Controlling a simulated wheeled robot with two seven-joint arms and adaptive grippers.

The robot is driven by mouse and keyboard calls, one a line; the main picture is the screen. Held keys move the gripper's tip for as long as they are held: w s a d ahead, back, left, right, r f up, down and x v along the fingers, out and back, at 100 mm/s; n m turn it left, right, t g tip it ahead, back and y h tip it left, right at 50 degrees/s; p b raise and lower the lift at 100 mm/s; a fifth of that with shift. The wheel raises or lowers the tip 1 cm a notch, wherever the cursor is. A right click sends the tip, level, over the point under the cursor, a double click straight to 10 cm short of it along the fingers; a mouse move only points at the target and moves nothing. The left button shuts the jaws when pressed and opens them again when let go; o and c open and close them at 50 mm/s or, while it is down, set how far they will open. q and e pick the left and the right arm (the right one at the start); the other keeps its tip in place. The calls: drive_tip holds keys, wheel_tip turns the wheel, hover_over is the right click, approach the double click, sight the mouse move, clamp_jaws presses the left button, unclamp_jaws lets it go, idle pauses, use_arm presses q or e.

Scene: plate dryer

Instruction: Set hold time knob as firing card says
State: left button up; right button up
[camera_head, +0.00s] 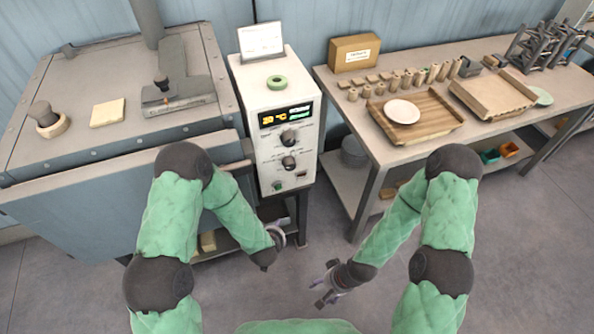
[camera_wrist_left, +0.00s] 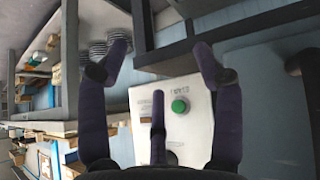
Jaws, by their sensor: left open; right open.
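The white control box (camera_head: 275,100) stands beside the kiln. Its front has a lit display (camera_head: 285,116) with an orange reading, seemingly 20 °C, and two dark knobs, an upper knob (camera_head: 289,137) and a lower knob (camera_head: 289,162). Their labels are too small to read. A white card (camera_head: 261,40) stands on top of the box; its text is illegible. My left gripper (camera_wrist_left: 162,58) is open and empty, below and in front of the panel. The left wrist view shows a green button (camera_wrist_left: 180,106) on the panel. My right gripper (camera_head: 326,290) is open and empty, low over the floor.
The grey kiln (camera_head: 110,100) fills the left side. A wooden table (camera_head: 400,148) at right holds trays, a white plate (camera_head: 402,111), a cardboard box (camera_head: 354,53) and several small pieces. The floor in front is clear.

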use_arm(q)
drive_tip(key=w+d+r+t+y+b, duration=0.2)
drive_tip(key=w+d+r+t+b, duration=0.1)
drive_tip(key=w+d+r+t, duration=0.3)
drive_tip(key=n+t+y+b, duration=0.1)
drive_tip(key=t+y+b, duration=0.1)
drive_tip(key=t+y, duration=0.25)
approach(291, 168)
drive_tip(key=shift+g, duration=0.45)
drive_tip(key=b+x, duration=0.1)
drive_tip(key=x, duration=0.5)
drive_tip(key=b+x, duration=0.1)
drive_tip(key=x, duration=0.2)
drive_tip(key=shift+w+r+b, duration=0.25)
drive_tip(key=shift+r+b, duration=0.05)
drive_tip(key=shift+r, duration=0.05)
drive_tip(key=c, duration=1.2)
